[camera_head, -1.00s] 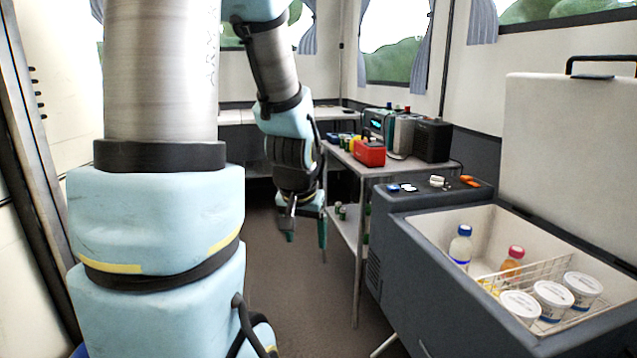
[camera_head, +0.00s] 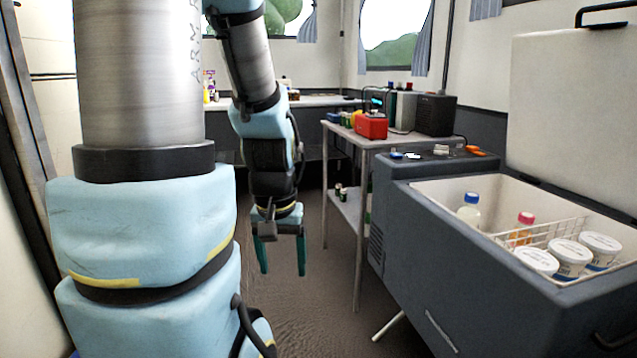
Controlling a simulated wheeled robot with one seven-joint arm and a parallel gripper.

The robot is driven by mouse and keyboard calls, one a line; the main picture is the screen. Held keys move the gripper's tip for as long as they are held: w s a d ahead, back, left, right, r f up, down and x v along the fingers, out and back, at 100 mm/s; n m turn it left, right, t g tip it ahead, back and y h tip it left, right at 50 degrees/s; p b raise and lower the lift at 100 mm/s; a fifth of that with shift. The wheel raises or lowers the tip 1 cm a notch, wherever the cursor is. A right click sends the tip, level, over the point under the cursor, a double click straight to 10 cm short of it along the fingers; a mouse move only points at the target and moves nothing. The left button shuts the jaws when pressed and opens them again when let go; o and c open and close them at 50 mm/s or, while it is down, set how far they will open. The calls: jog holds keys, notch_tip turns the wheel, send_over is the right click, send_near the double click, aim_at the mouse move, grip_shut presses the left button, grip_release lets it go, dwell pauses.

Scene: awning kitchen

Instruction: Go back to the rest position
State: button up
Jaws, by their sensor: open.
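My gripper (camera_head: 282,256) hangs at the end of my arm in the middle of the view, pointing down. Its two teal fingers are apart, with nothing between them. It is over the brown floor, left of the metal side table and clear of it.
An open cool box (camera_head: 430,240) stands at the right with bottles and white tubs (camera_head: 570,256) inside; its lid (camera_head: 570,110) is up. A metal side table (camera_head: 390,138) holds a red box (camera_head: 371,126) and a black speaker (camera_head: 435,114). The floor (camera_head: 320,300) between is clear.

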notch_tip(320, 180, up, 32)
jog(key=p, duration=3.3)
jog(key=shift+r, duration=0.25)
